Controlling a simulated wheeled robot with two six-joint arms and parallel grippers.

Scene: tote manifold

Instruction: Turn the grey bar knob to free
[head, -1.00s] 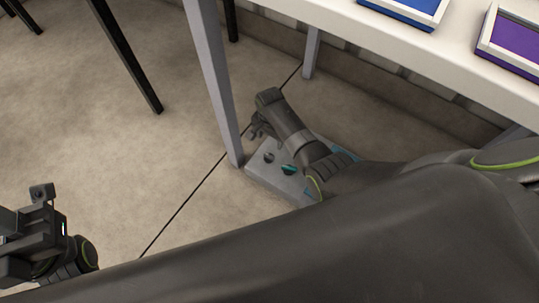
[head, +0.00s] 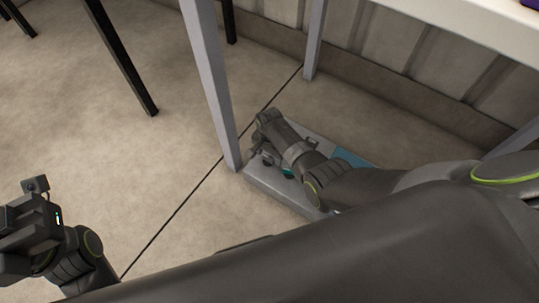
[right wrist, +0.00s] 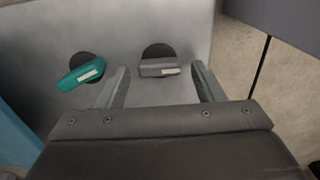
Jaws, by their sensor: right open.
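The grey bar knob (right wrist: 158,67) sits on a dark round base on a grey panel (right wrist: 195,22), its bar lying nearly level across the right wrist view. A teal bar knob (right wrist: 82,72) is to its left, slightly tilted. My right gripper (right wrist: 160,66) is open, with one finger on each side of the grey knob's near edge; I cannot tell whether either touches it. In the head view my right gripper (head: 257,150) is low over the panel (head: 262,184) and largely hides the grey knob. My left gripper (head: 30,228) is far left, away from the panel; its fingers are unclear.
The panel is on the floor under a white table (head: 470,40). A grey table leg (head: 212,85) stands right at the panel's left corner, close to my right gripper. A blue patch (head: 350,158) marks the panel's right part. Open floor (head: 110,170) lies to the left.

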